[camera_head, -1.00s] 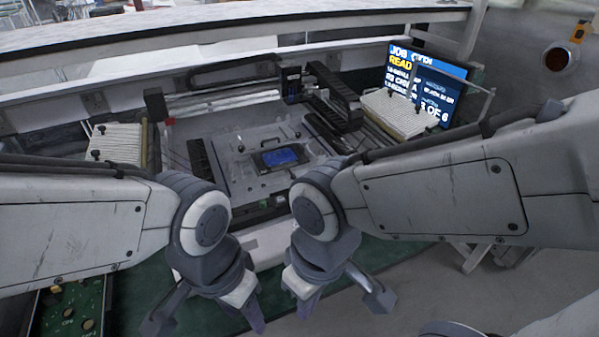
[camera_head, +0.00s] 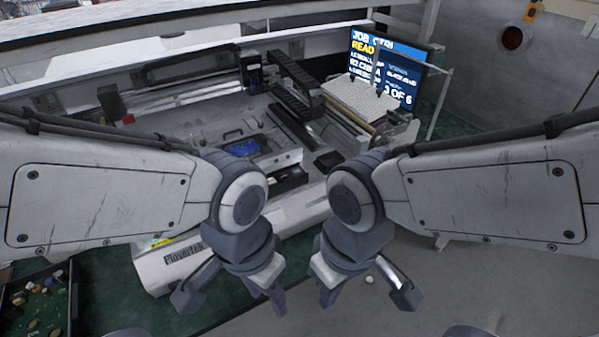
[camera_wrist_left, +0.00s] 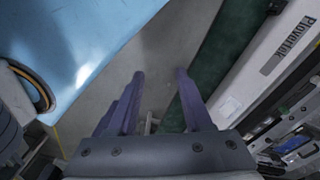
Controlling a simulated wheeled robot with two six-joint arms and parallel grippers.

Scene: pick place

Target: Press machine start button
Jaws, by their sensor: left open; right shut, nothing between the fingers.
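The machine (camera_head: 215,250) is a long white unit with a dark label on its front, and its open top holds rails and a bed with a blue-screened part (camera_head: 243,147). Its labelled front also shows in the left wrist view (camera_wrist_left: 285,58). I cannot make out a start button for certain; a small red piece (camera_head: 128,119) sits at the machine's back left. My left gripper (camera_head: 276,300) is in front of the machine, open and empty; its two fingers are apart in the left wrist view (camera_wrist_left: 158,82). My right gripper (camera_head: 328,296) is shut and empty, right of it.
A lit screen (camera_head: 388,68) stands at the machine's back right, behind a ribbed white tray (camera_head: 355,97). A bin of green circuit boards (camera_head: 40,303) is at lower left. Grey floor (camera_head: 480,290) lies open at lower right. A pale blue surface shows in the left wrist view (camera_wrist_left: 70,55).

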